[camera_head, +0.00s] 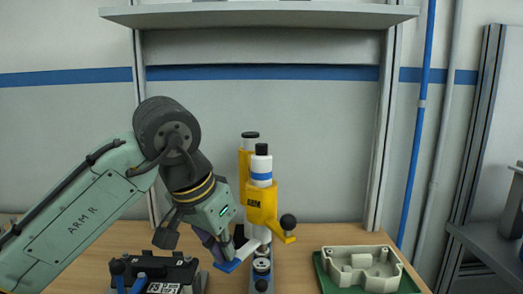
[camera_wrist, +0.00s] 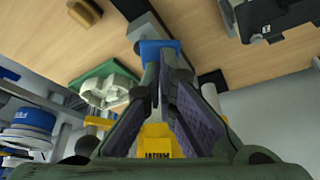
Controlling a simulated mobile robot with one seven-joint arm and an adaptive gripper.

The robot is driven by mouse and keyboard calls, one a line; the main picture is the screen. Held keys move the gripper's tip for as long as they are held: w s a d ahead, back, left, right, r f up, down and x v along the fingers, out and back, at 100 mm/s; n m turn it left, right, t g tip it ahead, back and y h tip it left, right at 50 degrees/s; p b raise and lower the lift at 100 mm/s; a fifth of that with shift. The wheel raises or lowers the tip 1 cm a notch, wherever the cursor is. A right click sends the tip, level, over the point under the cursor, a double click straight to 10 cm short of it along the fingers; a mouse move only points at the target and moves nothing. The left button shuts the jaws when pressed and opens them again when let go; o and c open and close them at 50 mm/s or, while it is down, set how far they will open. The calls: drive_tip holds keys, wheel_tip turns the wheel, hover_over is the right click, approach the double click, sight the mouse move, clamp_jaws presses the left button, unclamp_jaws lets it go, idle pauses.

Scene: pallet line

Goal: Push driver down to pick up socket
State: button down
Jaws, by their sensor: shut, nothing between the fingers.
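The driver (camera_head: 261,203) stands upright at the middle of the bench, with a white shaft, a blue band, a yellow body and a black ball-ended lever at its right. Its yellow body also shows low in the wrist view (camera_wrist: 157,143). Below it is a small metal and black piece (camera_head: 262,266), perhaps the socket, on a grey base. My gripper (camera_head: 226,256) is shut and empty, low at the driver's left. In the wrist view its dark fingers (camera_wrist: 166,72) converge close to a blue piece (camera_wrist: 160,47). I cannot tell whether they touch it.
A second yellow driver (camera_head: 246,162) stands just behind. A pale housing (camera_head: 345,260) sits on a green tray (camera_head: 409,281) at the right. A black fixture (camera_head: 155,268) with blue parts is at the left. A shelf (camera_head: 258,14) spans above; bare wood (camera_head: 305,246) lies between driver and tray.

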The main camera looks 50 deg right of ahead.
sight(225, 264)
drive_tip(key=shift+f+b, duration=0.9)
drive_tip(key=shift+f, duration=1.1)
drive_tip(key=shift+p, duration=0.9)
wheel_tip(225, 264, up, 5)
drive_tip(key=p, duration=0.4)
drive_tip(key=shift+r, duration=2.25)
